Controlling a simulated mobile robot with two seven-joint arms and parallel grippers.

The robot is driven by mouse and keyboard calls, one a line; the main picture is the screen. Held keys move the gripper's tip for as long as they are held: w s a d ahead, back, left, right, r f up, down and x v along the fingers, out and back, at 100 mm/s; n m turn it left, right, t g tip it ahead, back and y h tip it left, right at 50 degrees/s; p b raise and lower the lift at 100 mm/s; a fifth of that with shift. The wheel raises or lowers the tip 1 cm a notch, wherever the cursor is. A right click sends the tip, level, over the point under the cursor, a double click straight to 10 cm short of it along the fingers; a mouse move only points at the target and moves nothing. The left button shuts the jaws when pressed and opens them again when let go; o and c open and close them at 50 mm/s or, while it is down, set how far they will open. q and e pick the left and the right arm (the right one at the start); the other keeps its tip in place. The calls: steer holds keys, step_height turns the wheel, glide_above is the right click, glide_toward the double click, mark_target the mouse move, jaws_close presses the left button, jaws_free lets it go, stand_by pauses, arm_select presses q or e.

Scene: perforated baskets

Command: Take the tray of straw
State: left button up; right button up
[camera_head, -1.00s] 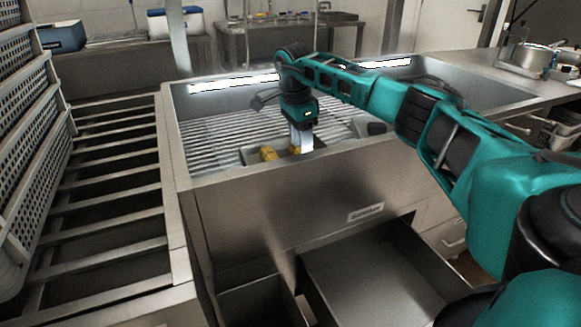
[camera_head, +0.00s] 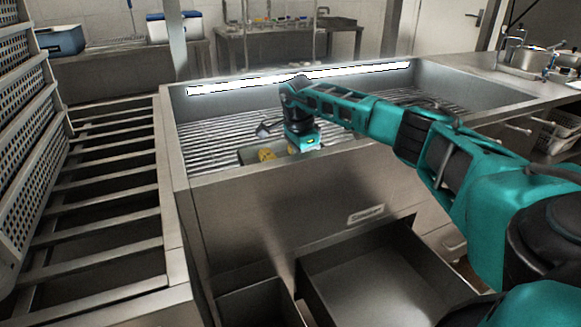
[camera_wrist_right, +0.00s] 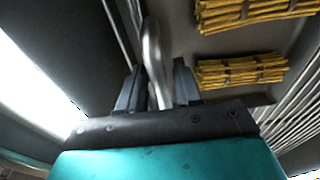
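The tray of straw (camera_head: 247,157) lies on the ribbed floor of the metal basin, near its front wall. Its yellow straw bundle (camera_head: 267,154) shows left of my right gripper, whose fingertips are hidden in the head view. In the right wrist view, two tied straw bundles (camera_wrist_right: 240,70) lie in the tray. A curved metal handle (camera_wrist_right: 152,50) stands between the two fingers of my right gripper (camera_wrist_right: 160,82). The fingers are apart, with a gap between the handle and the right finger. My left gripper is not in view.
The basin's front wall (camera_head: 290,195) stands below my right forearm. A slatted rack (camera_head: 110,190) and perforated baskets (camera_head: 25,130) are at the left. An open drawer (camera_head: 375,270) sticks out below the basin. The ribbed floor (camera_head: 215,140) left of the tray is clear.

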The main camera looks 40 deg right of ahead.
jaws_close()
steer(key=shift+r, duration=0.1)
stand_by(1.0)
